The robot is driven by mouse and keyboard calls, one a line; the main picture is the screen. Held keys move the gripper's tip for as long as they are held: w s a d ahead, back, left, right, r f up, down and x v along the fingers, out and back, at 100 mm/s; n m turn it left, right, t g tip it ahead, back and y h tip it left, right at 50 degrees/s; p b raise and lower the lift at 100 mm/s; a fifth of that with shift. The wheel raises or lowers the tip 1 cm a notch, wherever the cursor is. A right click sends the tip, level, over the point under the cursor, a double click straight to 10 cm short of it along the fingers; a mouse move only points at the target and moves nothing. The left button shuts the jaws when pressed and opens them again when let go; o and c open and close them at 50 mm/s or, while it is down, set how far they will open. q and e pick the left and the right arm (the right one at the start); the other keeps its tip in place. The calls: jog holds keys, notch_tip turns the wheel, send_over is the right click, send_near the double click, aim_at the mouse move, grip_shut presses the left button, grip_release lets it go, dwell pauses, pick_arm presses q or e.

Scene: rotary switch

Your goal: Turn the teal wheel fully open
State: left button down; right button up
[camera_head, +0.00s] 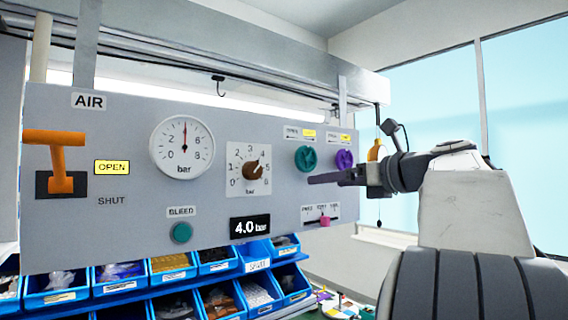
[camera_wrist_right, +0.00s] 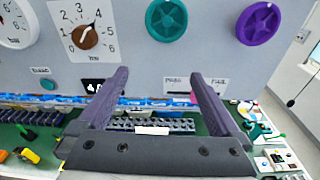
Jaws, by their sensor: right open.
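The teal wheel (camera_head: 306,158) is on the right part of the grey panel (camera_head: 100,235), left of a purple wheel (camera_head: 344,159). It also shows at the top of the right wrist view (camera_wrist_right: 166,19), ahead of my right gripper. My right gripper (camera_head: 312,180) is in front of the panel, just below the teal wheel in the head view. Its two fingers stand wide apart and empty in the right wrist view (camera_wrist_right: 159,78). I see no contact with the wheel. My left gripper is not in view. Labels above the wheels are too small to read.
The panel also carries an orange lever (camera_head: 60,160), a gauge (camera_head: 182,147), a brown knob (camera_head: 254,171), a teal bleed button (camera_head: 181,232), a 4.0 bar display (camera_head: 250,226) and a pink slider (camera_head: 324,221). Blue bins (camera_head: 125,277) stand below it.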

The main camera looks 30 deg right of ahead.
jog(key=m+t, duration=0.1)
send_near(309, 156)
jog(key=s, duration=0.2)
jog(key=shift+m, duration=0.3)
jog(key=w+p, duration=0.1)
jog(key=w, duration=0.2)
jog(key=w+p, duration=0.1)
jog(key=w, duration=0.1)
jog(key=w+a+p, duration=0.1)
jog(key=w+p, duration=0.1)
jog(key=w, duration=0.1)
jog(key=shift+w, duration=0.3)
jog(key=shift+w+f+h, duration=0.2)
jog(key=shift+w+h, duration=0.1)
jog(key=shift+w, duration=0.5)
jog(key=c, duration=1.2)
jog(key=shift+c, duration=0.2)
